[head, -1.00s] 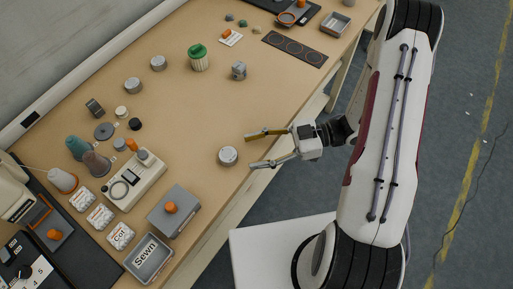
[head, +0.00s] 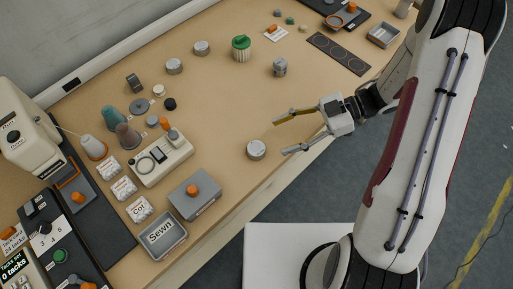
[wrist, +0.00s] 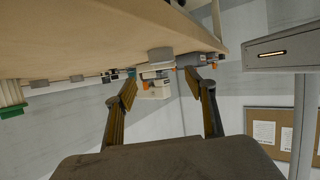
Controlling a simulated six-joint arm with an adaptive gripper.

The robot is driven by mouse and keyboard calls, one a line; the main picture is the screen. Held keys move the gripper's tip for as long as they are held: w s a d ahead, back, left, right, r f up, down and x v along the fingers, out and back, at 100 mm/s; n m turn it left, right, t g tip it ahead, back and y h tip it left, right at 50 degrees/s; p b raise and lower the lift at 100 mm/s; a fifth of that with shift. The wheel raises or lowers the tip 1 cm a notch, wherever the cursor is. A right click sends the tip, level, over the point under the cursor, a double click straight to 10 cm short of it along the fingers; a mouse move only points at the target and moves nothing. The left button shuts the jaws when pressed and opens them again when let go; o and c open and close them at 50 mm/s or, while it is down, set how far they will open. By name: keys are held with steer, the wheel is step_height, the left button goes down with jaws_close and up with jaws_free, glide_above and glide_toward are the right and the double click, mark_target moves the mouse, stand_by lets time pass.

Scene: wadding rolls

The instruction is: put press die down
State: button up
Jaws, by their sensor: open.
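A short round silver-grey metal piece (head: 256,150), which looks like the press die, stands upright on the table near its front edge. My gripper (head: 280,137) is open and empty just to the right of it. Its two fingers are spread and point toward the piece without touching it. In the wrist view a grey round piece (wrist: 160,54) shows at the table edge, beyond the open fingers of my gripper (wrist: 163,85). Similar silver pieces (head: 174,66) and (head: 201,48) stand farther back. I cannot tell their labels.
A grey box with an orange knob (head: 194,195), a Sewn tray (head: 162,238) and a white device (head: 162,160) stand to the left. A green-lidded container (head: 241,48) and a grey canister (head: 280,67) stand behind. A dark strip with round marks (head: 338,53) lies right. The middle table is clear.

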mark_target(260, 147)
steer(key=shift+d+f+m, duration=0.2)
steer(key=shift+m, duration=0.1)
steer(key=shift+s+a, duration=0.1)
steer(key=shift+x, duration=1.25)
steer(key=shift+f, duration=0.1)
steer(key=shift+x, duration=2.55)
steer(key=shift+s+f, duration=0.1)
steer(key=shift+f, duration=0.1)
jaws_close()
